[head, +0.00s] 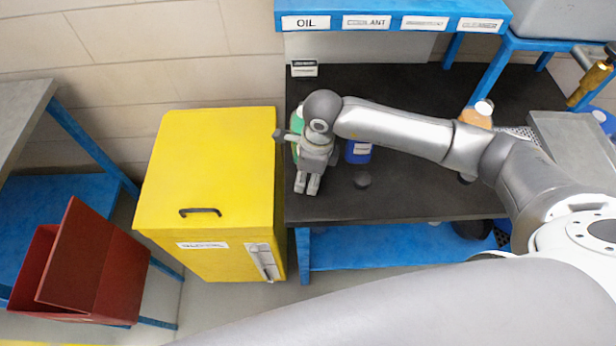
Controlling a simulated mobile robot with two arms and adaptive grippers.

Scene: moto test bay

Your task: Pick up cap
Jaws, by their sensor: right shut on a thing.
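My right gripper (307,186) hangs over the front left part of the black bench top (420,195), fingers pointing down. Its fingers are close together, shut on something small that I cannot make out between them. A blue bottle (358,153) stands just behind that round thing. A green bottle (296,124) is partly hidden behind the gripper. My left gripper is not in view.
A yellow cabinet (215,165) stands left of the bench. A red bin (85,265) is at the lower left. An orange bottle (476,114) stands partly behind my right arm. A blue labelled shelf (380,8) runs along the back. The bench front centre is mostly clear.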

